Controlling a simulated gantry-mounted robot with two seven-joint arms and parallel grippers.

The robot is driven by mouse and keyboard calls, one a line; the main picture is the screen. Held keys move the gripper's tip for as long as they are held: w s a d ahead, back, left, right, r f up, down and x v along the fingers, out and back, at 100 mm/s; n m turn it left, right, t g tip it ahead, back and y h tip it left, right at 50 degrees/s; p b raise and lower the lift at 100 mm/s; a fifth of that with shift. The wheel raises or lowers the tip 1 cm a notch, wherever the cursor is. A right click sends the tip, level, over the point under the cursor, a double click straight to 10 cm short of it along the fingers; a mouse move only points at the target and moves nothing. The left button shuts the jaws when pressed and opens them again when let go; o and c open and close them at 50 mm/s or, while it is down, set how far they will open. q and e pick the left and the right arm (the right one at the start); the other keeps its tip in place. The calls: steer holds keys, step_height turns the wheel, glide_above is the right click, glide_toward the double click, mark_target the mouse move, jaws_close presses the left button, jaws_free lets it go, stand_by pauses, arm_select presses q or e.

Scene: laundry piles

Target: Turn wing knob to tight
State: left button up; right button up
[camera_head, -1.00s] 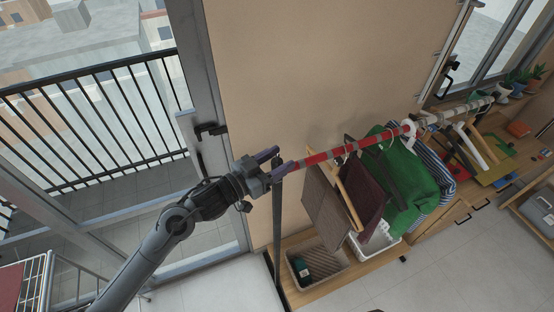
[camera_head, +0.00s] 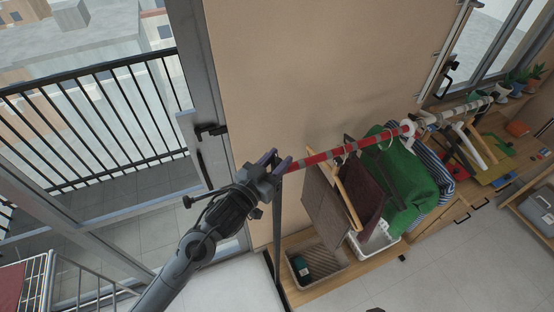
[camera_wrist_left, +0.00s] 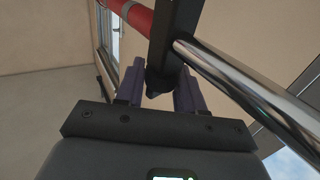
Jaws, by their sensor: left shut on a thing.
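The wing knob (camera_wrist_left: 157,82) is a small dark piece under the dark upright bracket in the left wrist view. It sits between the purple fingers of my left gripper (camera_wrist_left: 160,90), which is shut on it. In the head view my left gripper (camera_head: 277,162) is at the left end of the red-and-grey striped rail (camera_head: 318,158), by the top of the dark post (camera_head: 278,215). The knob cannot be made out there, hidden by the gripper. Its turn position cannot be told. My right gripper is not in view.
Hangers carry a brown cloth (camera_head: 322,208), a maroon cloth (camera_head: 365,194) and a green garment (camera_head: 408,178) on the rail. A basket (camera_head: 337,273) stands below on a wooden shelf. A glass door frame (camera_head: 204,75) is close on the left. A chrome tube (camera_wrist_left: 250,92) runs beside the knob.

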arm_select(q)
steer(key=shift+n+t+y+b, duration=0.4)
steer(key=shift+n+t+y, duration=0.75)
steer(key=shift+y, duration=0.65)
steer(key=shift+n, duration=0.25)
steer(key=o, duration=0.9)
steer(key=shift+o, duration=0.2)
steer(key=b+v, duration=0.2)
steer(key=v, duration=0.9)
steer(key=shift+b, duration=0.3)
steer(key=shift+w+d+r, duration=0.1)
steer(key=shift+r, duration=0.05)
